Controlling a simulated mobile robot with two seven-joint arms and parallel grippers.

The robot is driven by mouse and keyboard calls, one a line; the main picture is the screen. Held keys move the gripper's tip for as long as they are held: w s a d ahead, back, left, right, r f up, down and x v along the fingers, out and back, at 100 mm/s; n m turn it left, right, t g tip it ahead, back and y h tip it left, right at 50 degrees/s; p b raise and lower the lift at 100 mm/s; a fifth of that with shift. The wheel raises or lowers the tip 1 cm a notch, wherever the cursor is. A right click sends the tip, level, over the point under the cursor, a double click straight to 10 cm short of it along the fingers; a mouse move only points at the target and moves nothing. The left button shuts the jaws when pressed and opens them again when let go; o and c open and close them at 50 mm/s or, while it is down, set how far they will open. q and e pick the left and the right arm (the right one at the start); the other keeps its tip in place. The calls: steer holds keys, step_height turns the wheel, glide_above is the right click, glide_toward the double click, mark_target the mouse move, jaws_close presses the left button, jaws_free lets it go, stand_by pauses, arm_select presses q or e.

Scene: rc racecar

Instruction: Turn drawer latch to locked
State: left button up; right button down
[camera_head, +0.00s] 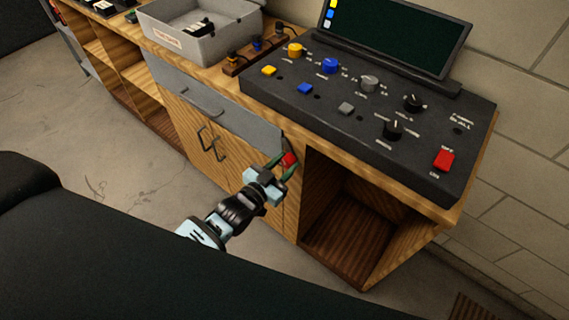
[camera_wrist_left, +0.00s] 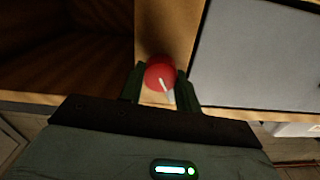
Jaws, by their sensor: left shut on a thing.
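The drawer latch is a round red knob with a white pointer line (camera_wrist_left: 160,76), mounted on the wooden post beside the grey drawer. In the head view the red latch (camera_head: 290,159) shows at the drawer's right end. My left gripper (camera_head: 281,167) reaches it from the front, and in the left wrist view its two dark green fingers (camera_wrist_left: 160,88) are on either side of the knob, shut on it. The white line points down and slightly right in the wrist view. The grey drawer front (camera_head: 215,105) looks closed, and it also shows in the wrist view (camera_wrist_left: 262,50). My right gripper is not in view.
A black control panel (camera_head: 365,120) with coloured knobs and buttons stands on the wooden bench, with a dark screen (camera_head: 395,30) behind it. A grey open box (camera_head: 200,45) stands further left. An open compartment (camera_head: 350,225) lies right of the latch. Cabinet handles (camera_head: 210,143) stick out below the drawer.

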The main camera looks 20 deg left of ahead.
arm_select(q)
steer(key=n, duration=0.5)
steer(key=shift+a+f+n, duration=0.1)
steer(key=shift+n, duration=0.3)
steer(key=n, duration=0.2)
steer(key=shift+n+b, duration=0.3)
steer(key=n, duration=0.2)
steer(key=shift+n, duration=0.3)
steer(key=shift+n+b, duration=0.35)
steer(key=shift+n, duration=0.15)
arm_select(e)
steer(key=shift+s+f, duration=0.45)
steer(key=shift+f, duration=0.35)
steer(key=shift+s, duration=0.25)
arm_select(q)
steer(key=o, duration=1)
steer(key=shift+a, duration=0.1)
steer(key=v, duration=0.7)
steer(key=shift+s+a, duration=0.1)
steer(key=shift+s, duration=0.25)
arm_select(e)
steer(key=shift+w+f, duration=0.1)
